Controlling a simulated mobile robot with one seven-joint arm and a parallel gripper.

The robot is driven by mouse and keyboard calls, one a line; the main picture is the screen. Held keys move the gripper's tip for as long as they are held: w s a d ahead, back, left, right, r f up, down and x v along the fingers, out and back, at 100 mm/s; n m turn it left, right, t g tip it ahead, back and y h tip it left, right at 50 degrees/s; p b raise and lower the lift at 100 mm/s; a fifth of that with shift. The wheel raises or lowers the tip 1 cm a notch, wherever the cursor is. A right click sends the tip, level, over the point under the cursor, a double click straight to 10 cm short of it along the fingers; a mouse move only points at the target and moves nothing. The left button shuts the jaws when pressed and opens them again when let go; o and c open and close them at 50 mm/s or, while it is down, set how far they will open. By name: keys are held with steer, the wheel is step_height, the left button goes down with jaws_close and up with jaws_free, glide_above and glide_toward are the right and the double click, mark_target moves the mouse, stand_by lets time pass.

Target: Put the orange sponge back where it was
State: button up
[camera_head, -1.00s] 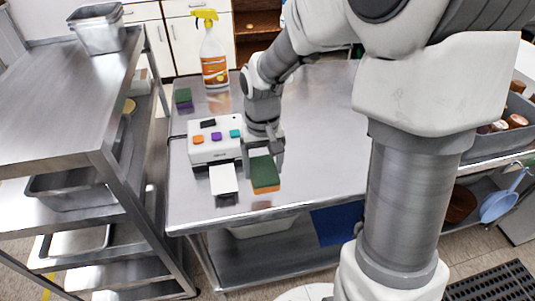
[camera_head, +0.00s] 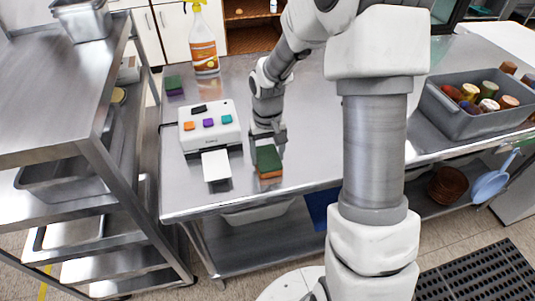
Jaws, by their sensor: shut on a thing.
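The orange sponge (camera_head: 270,178) has a green top and an orange lower layer. My gripper (camera_head: 268,141) is shut on its far end and holds it over the front part of the steel table (camera_head: 310,172). Whether its underside touches the table cannot be told. The sponge is right of a white box (camera_head: 209,129) with orange, purple and teal buttons and a white plate (camera_head: 216,166) sticking out in front. Another green-topped sponge (camera_head: 174,84) with a dark lower layer lies at the table's back left.
A spray bottle (camera_head: 204,45) stands behind the box. A grey bin (camera_head: 461,122) with several coloured cylindrical things is at the right. A steel rack (camera_head: 100,150) stands close on the left. The tabletop between box and back edge is partly clear.

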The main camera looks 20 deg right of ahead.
steer(key=shift+f, duration=0.1)
steer(key=shift+f, duration=0.15)
steer(key=o, duration=1)
steer(key=shift+o, duration=0.2)
